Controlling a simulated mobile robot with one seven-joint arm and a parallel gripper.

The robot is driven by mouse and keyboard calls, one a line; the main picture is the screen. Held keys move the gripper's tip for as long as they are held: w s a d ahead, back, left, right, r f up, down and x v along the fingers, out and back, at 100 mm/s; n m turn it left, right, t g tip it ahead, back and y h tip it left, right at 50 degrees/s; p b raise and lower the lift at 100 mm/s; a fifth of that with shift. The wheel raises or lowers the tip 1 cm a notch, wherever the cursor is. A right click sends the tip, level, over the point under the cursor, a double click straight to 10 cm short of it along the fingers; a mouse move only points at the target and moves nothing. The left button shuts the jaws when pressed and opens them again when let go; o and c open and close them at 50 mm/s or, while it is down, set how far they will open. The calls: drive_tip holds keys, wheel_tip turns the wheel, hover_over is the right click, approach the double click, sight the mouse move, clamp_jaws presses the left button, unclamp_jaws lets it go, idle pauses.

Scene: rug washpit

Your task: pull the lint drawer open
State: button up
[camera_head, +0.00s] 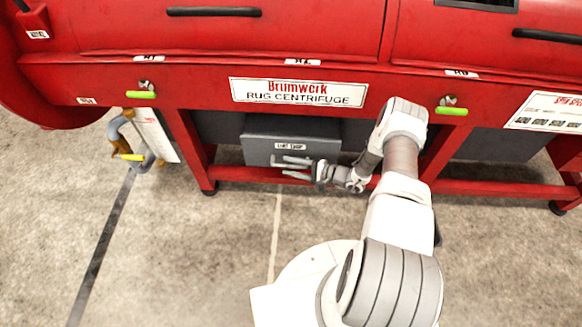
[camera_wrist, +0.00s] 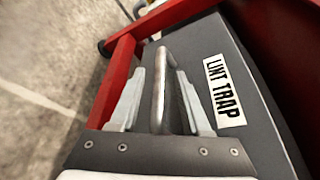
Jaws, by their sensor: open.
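The lint drawer (camera_head: 268,136) is a grey box with a white label under the red machine. In the wrist view the drawer's dark grey front (camera_wrist: 215,52) carries the label "LINT TRAP" (camera_wrist: 224,91). Its bar handle (camera_wrist: 160,82) runs between the two fingers of my gripper (camera_wrist: 156,92). The fingers are open, one on each side of the bar, with a visible gap on the left side. In the head view my gripper (camera_head: 289,168) is in front of the drawer's lower part.
The red rug centrifuge (camera_head: 200,70) stands over the drawer on red legs. A red lower rail (camera_head: 480,188) runs close by my gripper. Yellow-green levers (camera_head: 140,94) sit on the machine's front. A hanging item (camera_head: 155,135) is at the left. The concrete floor in front is clear.

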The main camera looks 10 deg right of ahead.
clamp_jaws()
idle(1.5)
